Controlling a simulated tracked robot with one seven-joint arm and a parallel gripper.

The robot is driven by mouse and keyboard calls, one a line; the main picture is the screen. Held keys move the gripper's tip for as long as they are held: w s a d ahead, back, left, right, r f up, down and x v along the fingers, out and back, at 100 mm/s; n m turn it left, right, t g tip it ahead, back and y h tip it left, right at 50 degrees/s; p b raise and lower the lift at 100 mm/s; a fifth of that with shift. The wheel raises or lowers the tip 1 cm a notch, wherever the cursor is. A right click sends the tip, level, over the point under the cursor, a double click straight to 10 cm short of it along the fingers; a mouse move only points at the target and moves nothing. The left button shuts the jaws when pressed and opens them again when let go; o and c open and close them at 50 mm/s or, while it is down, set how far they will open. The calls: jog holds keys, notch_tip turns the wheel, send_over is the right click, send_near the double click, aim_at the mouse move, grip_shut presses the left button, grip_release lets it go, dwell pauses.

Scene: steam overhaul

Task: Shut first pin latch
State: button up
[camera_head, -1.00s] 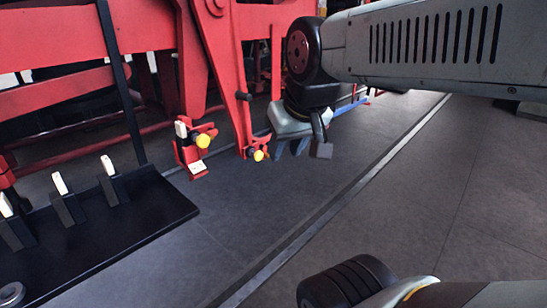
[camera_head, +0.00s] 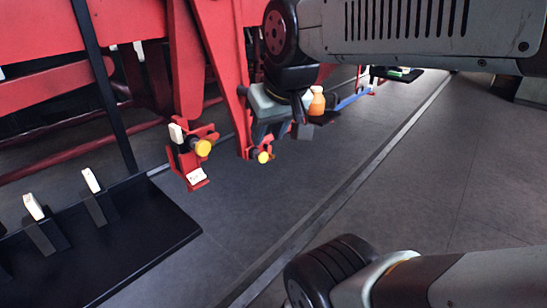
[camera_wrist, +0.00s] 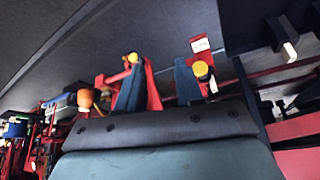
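Two red pin latch brackets hang low on the red frame. The larger bracket (camera_head: 188,160) has a yellow knob (camera_head: 202,147), a white block on top and a white tag below; its knob (camera_wrist: 201,70) shows at upper right in the wrist view. The smaller bracket's yellow knob (camera_head: 263,157) is just below my gripper (camera_head: 270,130); this knob (camera_wrist: 133,58) also shows at upper left in the wrist view. Contact with either bracket cannot be told. Which latch is first is not marked.
A black shelf (camera_head: 150,235) with several white-tipped upright holders stands at left. An orange handle (camera_head: 317,100) shows behind my gripper. A dark post (camera_head: 104,85) rises at left. The grey floor (camera_head: 400,190) at right is clear.

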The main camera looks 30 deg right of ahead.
jog(key=w+f+m+g+y, duration=0.3)
jog(key=w+f+y, duration=0.8)
jog(key=w+f, duration=0.7)
jog(key=m+t+h, duration=0.5)
jog(key=m+t, duration=0.6)
jog(key=t, duration=0.3)
send_near(274, 157)
jog(key=x, duration=0.9)
jog(key=shift+w+f, duration=0.2)
jog(key=shift+w, duration=0.1)
